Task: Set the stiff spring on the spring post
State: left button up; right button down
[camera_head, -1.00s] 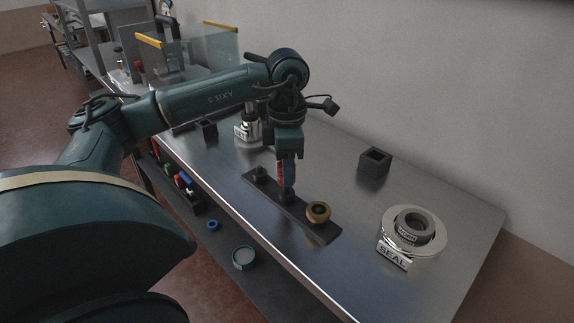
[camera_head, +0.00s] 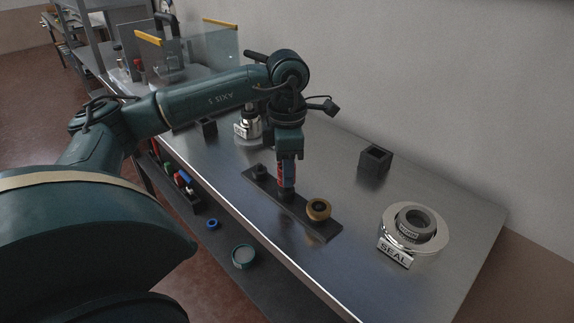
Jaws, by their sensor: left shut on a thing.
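My left gripper (camera_head: 287,188) points down over the dark strip (camera_head: 320,230) on the metal bench. Its narrow red-and-dark fingers are shut on a small dark piece (camera_head: 286,197) at the middle of the strip. I cannot tell whether this piece is the stiff spring, as the fingers cover most of it. Another dark piece (camera_head: 260,172) stands at the strip's far end and a brass-coloured ring (camera_head: 318,209) at its near end. A shiny labelled fixture (camera_head: 242,130) stands behind, partly hidden by my arm; its label is unreadable. My right gripper is out of view.
A shiny round base labelled SEAL (camera_head: 394,253) stands at right with a grey ring (camera_head: 416,222) on it. A black open box (camera_head: 375,160) is near the wall. A clear-panelled case (camera_head: 190,60) stands at the far left. The bench between strip and SEAL base is free.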

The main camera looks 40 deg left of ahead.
pick_arm(q)
jog(key=shift+f+b, duration=0.65)
jog(key=shift+f, duration=0.25)
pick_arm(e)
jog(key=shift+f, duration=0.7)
pick_arm(q)
jog(key=o, duration=1)
jog(key=shift+o, duration=0.2)
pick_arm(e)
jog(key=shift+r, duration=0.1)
pick_arm(q)
jog(key=shift+r, duration=0.35)
notch_tip(320, 180, up, 13)
jog(key=p, duration=0.3)
jog(key=shift+f, duration=0.2)
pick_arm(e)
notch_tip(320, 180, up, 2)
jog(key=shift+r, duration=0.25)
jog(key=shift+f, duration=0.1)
